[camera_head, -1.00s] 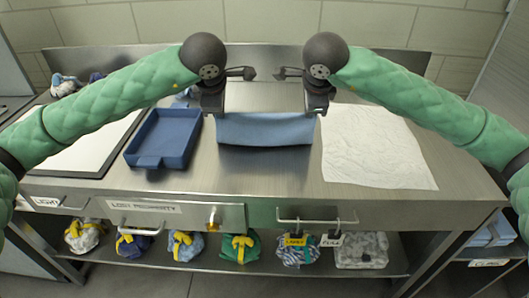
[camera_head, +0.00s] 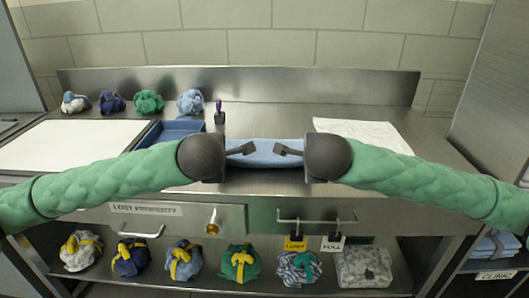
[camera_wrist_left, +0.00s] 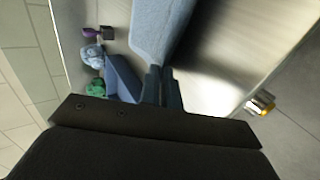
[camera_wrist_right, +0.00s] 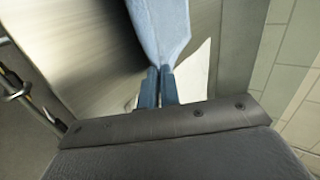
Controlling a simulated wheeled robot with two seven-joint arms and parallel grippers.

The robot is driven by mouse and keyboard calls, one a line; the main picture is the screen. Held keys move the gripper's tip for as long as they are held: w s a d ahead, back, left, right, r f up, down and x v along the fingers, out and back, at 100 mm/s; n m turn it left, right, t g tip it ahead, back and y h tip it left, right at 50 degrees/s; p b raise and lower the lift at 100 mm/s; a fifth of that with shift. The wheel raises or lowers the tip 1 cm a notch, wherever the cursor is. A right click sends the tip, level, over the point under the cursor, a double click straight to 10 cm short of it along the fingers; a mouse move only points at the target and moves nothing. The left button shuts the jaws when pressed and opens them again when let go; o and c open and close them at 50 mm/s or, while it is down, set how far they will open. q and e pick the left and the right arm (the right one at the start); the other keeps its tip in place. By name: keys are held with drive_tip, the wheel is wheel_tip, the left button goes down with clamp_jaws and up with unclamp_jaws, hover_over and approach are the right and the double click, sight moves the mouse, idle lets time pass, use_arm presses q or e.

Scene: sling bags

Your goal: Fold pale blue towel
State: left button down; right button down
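The pale blue towel (camera_head: 265,156) spans between my two grippers over the middle of the steel counter. Its lower edge is close to the counter; I cannot tell whether it touches. In the left wrist view the fingers of my left gripper (camera_wrist_left: 163,74) are shut on one end of the towel (camera_wrist_left: 160,28). In the right wrist view the fingers of my right gripper (camera_wrist_right: 159,74) are shut on the other end, where the towel (camera_wrist_right: 160,28) narrows to a point.
A blue tray (camera_head: 172,132) and a white board (camera_head: 70,143) lie to the left, a white cloth (camera_head: 365,132) to the right. Several cloth bundles (camera_head: 148,101) and a purple-topped item (camera_head: 219,112) stand at the back. Drawers and a shelf of bundles (camera_head: 240,263) are below.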

use_arm(q)
drive_tip(key=c, duration=1.3)
unclamp_jaws()
use_arm(e)
drive_tip(key=c, duration=1.3)
unclamp_jaws()
use_arm(q)
drive_tip(key=shift+s+r, duration=0.1)
drive_tip(key=shift+r, duration=0.1)
use_arm(e)
drive_tip(key=shift+s+r, duration=0.1)
drive_tip(key=shift+r, duration=0.1)
use_arm(q)
drive_tip(key=s+r, duration=0.4)
drive_tip(key=r, duration=0.1)
drive_tip(key=s+r, duration=0.1)
drive_tip(key=r, duration=0.2)
drive_tip(key=shift+s+r, duration=0.25)
drive_tip(key=shift+s, duration=0.15)
use_arm(e)
drive_tip(key=s+r, duration=0.4)
drive_tip(key=r, duration=0.1)
drive_tip(key=s+r, duration=0.1)
drive_tip(key=r, duration=0.2)
drive_tip(key=shift+s+r, duration=0.25)
drive_tip(key=shift+s, duration=0.15)
